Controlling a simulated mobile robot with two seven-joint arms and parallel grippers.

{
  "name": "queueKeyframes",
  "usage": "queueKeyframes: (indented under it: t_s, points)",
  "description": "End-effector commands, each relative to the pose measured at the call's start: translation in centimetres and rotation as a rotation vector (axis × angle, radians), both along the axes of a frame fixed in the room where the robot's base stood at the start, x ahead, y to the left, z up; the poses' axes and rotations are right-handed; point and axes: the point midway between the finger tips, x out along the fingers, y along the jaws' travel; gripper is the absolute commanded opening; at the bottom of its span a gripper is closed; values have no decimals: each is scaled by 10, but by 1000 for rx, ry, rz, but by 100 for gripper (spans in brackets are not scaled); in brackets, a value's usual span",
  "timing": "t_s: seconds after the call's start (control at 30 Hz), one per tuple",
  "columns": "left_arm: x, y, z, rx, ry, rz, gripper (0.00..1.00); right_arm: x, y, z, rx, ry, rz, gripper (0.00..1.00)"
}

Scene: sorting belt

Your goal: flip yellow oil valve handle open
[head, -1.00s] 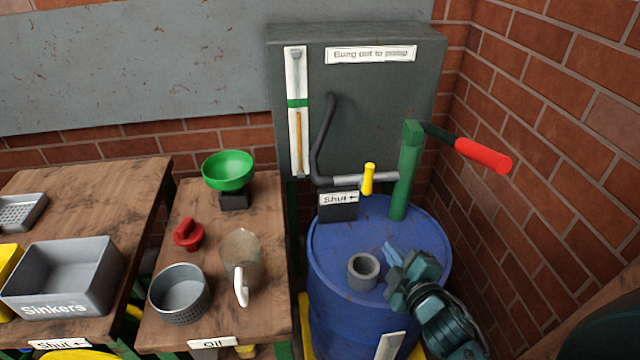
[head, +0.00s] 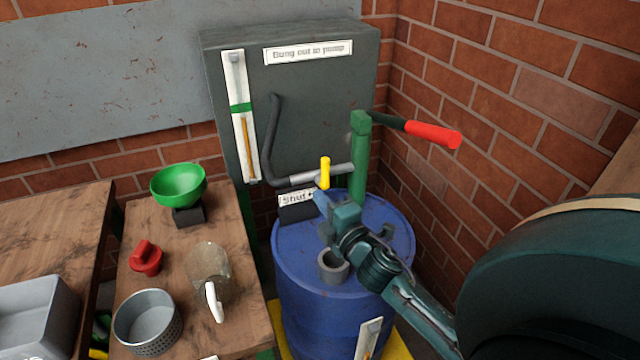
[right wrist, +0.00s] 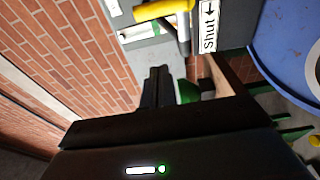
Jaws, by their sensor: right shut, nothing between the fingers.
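The yellow valve handle (head: 325,172) stands upright on the grey pipe (head: 305,179) above the blue drum. In the right wrist view the yellow handle (right wrist: 163,10) lies at the top edge, beyond the fingertips. My right gripper (head: 322,198) is just below the handle in the head view, its fingers pointing up and left toward it. In the right wrist view my right gripper (right wrist: 158,72) is shut with nothing between its fingers. I cannot tell whether it touches the handle. A "Shut" sign (head: 297,199) with an arrow sits left of the gripper. My left gripper is not in view.
The blue drum (head: 300,265) carries a grey ring-shaped bung opening (head: 333,266) and a green pump (head: 358,160) with a red-gripped lever (head: 433,134). A wooden table (head: 165,235) at left holds a green funnel (head: 179,185), a jug (head: 208,268), a red plug (head: 146,258) and a grey bowl (head: 148,320). Brick wall (head: 500,70) closes the right.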

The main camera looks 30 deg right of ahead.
Motion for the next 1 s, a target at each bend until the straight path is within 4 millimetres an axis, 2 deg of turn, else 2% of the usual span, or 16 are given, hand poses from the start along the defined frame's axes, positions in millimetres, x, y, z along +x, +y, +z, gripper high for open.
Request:
queueKeyframes:
  t_s: [0.53,0.73,1.0]
  points:
    - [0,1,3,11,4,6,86,98,-9,2,2,-2,-1,0]
    - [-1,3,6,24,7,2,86,83,-35,1,-2,2,-1,0]
    - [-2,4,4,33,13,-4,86,78,-46,0,2,1,0,0]
